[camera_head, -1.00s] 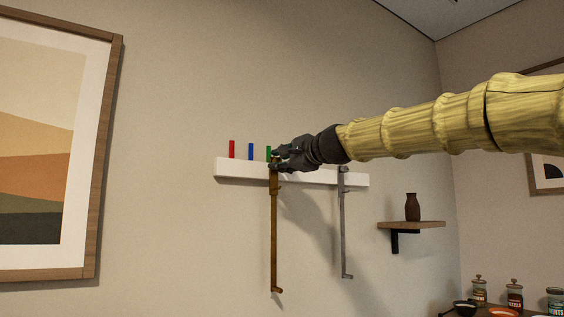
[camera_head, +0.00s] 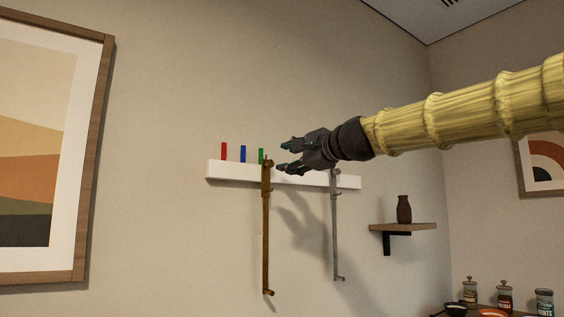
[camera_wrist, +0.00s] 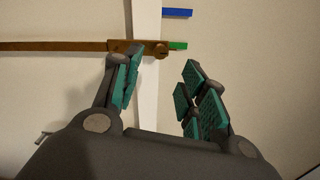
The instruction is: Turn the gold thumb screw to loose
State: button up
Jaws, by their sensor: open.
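The gold-brown caliper-like bar (camera_head: 266,230) hangs upright from the white wall rail (camera_head: 218,170). Its head, with a small round gold thumb screw (camera_head: 268,163), is at the rail. In the wrist view the gold thumb screw (camera_wrist: 160,51) shows as a round knob beside the white rail (camera_wrist: 148,110), beyond my fingertips. My gripper (camera_head: 286,157) is open and empty, just right of the screw and apart from it. Its green-padded fingers in the wrist view (camera_wrist: 162,75) are spread wide. The screw's turned position cannot be told.
A grey bar (camera_head: 336,230) hangs from the rail to the right. Red (camera_head: 224,151), blue (camera_head: 243,154) and green (camera_head: 261,156) pegs stand along the rail's top. A small shelf (camera_head: 405,227) with a brown vase (camera_head: 404,209) is further right. A framed picture (camera_head: 95,150) hangs left.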

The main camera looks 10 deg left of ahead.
jog(key=v, duration=0.4)
dwell(0.5)
